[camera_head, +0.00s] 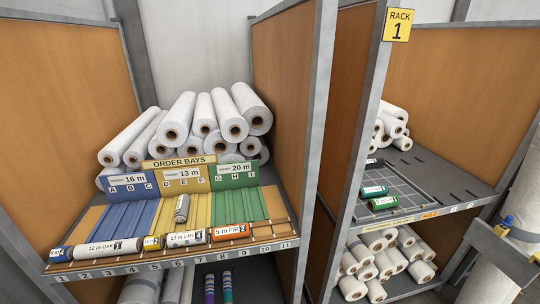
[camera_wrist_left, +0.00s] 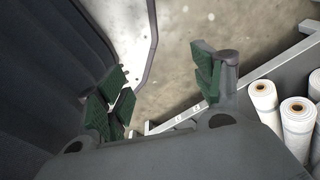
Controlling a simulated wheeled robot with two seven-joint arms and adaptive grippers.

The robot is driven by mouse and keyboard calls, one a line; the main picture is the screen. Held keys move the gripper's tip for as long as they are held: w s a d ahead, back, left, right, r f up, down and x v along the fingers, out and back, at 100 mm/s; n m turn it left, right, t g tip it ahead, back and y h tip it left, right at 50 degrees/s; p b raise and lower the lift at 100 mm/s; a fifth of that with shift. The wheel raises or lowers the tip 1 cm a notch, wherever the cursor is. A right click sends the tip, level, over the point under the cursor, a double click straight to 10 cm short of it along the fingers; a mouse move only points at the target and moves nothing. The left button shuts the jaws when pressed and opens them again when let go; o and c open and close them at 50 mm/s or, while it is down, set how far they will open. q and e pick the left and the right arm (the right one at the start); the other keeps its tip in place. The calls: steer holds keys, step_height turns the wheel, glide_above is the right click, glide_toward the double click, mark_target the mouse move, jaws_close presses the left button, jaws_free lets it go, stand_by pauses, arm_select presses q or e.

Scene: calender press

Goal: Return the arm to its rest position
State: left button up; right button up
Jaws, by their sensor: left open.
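My left gripper (camera_wrist_left: 163,82) shows in the left wrist view. Its two fingers with green pads stand wide apart, and nothing is between them. Below the gap is a speckled grey floor (camera_wrist_left: 178,50). White rolls (camera_wrist_left: 297,122) stand at the right of that view, apart from the fingers. Neither arm shows in the head view, and my right gripper is in no frame.
In the head view, a shelf carries a blue, yellow and green order bay board (camera_head: 180,205), with labelled rolls along its numbered front edge (camera_head: 170,262). White rolls (camera_head: 185,125) are stacked behind. Right of a divider (camera_head: 340,150), Rack 1 holds a grid tray (camera_head: 400,190) with green rolls.

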arm_select(q)
steer(key=s+a+f, duration=0.1)
steer(key=s+f, duration=0.2)
steer(key=s, duration=0.4)
steer(key=shift+s+a+f, duration=0.15)
steer(key=shift+a+f, duration=0.1)
stand_by(0.8)
